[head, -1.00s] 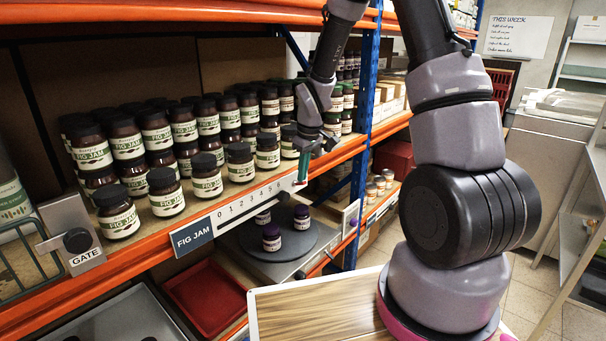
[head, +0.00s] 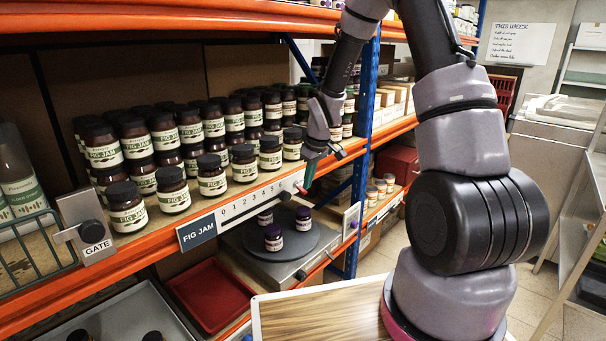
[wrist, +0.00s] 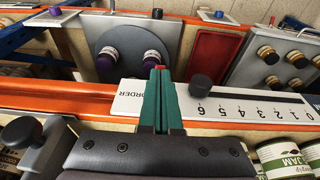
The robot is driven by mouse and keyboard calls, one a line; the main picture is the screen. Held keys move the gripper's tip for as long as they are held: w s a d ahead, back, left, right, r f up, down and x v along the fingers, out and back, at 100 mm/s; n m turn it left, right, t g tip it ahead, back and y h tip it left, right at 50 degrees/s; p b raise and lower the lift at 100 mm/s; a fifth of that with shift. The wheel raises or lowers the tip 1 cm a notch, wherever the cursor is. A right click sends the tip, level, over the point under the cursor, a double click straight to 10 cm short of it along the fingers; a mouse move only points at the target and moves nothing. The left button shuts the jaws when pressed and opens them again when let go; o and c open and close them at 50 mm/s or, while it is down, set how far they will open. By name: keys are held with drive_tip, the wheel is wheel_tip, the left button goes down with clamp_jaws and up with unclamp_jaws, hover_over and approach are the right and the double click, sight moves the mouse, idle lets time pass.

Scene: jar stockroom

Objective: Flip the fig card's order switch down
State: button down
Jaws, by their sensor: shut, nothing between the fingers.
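The fig card (head: 240,205) is a white strip on the front of the orange shelf edge, with a dark FIG JAM label (head: 197,232) at its left end and a number scale. In the wrist view the card (wrist: 240,108) appears upside down, with a black round knob (wrist: 201,88) near the 6 and the word ORDER (wrist: 131,90) beside my fingers. My gripper (head: 303,187) is shut and empty, its green fingers at the card's right end. They also show in the wrist view (wrist: 158,72). The order switch is not clearly visible; my fingers may hide it. I cannot tell whether they touch it.
Several fig jam jars (head: 212,175) stand on the shelf above the card. A GATE knob (head: 92,231) is at the left. A blue post (head: 364,120) stands right.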

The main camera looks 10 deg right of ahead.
drive_tip(key=shift+w+a+r, duration=0.4)
drive_tip(key=shift+w+a, duration=0.05)
drive_tip(key=shift+w, duration=0.15)
drive_tip(key=shift+r, duration=0.1)
